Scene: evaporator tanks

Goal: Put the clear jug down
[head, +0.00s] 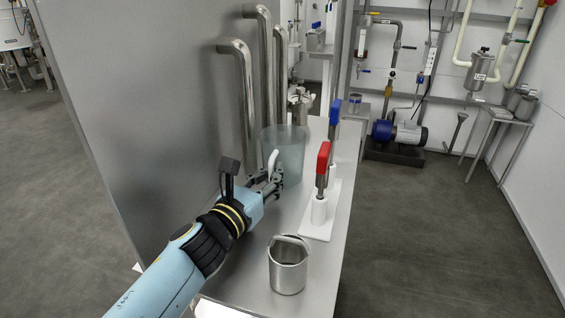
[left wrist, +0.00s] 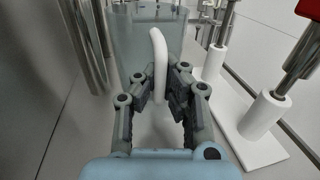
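The clear jug (head: 291,150) is a see-through, upright vessel with a white handle, at the far part of the steel counter (head: 245,270). In the left wrist view the jug (left wrist: 125,38) is at the top, its handle (left wrist: 160,60) facing me. My left gripper (head: 272,184) is at the handle. Its two fingers (left wrist: 163,85) close in on either side of the handle and appear to pinch it. The jug's base is partly hidden, so I cannot tell whether it touches the counter. My right gripper is not in view.
A white base (head: 320,222) with a red-handled tool (head: 323,165) and a blue-handled tool (head: 335,112) stands right of the jug. A steel cup (head: 288,270) stands at the near end. Steel pipes (head: 240,95) rise behind, left of the jug. A grey panel borders the left.

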